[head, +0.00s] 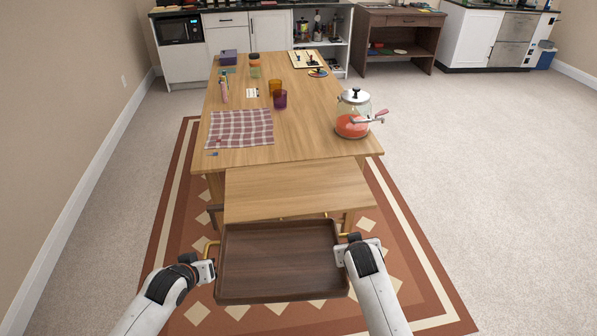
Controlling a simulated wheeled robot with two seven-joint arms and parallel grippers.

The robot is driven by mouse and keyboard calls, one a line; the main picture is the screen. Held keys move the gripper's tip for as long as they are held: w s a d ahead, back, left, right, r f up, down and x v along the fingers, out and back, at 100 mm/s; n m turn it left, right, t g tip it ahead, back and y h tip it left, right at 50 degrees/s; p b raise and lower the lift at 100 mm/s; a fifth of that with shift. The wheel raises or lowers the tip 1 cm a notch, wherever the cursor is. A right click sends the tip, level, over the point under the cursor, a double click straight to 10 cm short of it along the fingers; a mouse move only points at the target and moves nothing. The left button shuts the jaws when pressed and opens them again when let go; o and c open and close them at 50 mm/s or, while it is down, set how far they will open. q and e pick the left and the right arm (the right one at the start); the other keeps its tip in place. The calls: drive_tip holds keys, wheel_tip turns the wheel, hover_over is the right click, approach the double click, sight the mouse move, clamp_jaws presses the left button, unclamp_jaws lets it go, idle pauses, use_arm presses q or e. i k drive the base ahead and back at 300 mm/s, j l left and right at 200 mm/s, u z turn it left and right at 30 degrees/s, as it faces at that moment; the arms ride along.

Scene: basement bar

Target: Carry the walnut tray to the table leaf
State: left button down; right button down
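The walnut tray (280,262) is a dark brown rectangle with a raised rim and a brass handle at each side. It is empty and in front of the table leaf (296,190), a light wood panel at the table's near end. The tray's far rim is close to the leaf's near edge in the picture; the gap between them is hard to judge. My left gripper (209,265) is at the tray's left handle and my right gripper (345,250) at its right handle. Both appear shut on the handles, with the fingertips partly hidden. No support shows under the tray.
The leaf's top is clear. A patterned rug (415,270) lies below.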

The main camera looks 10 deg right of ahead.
sight(297, 185)
drive_tip(key=i+l, duration=0.15)
drive_tip(key=i, duration=0.25)
drive_tip(key=i+l, duration=0.15)
drive_tip(key=i, duration=0.2)
drive_tip(key=i+l, duration=0.15)
drive_tip(key=i, duration=0.25)
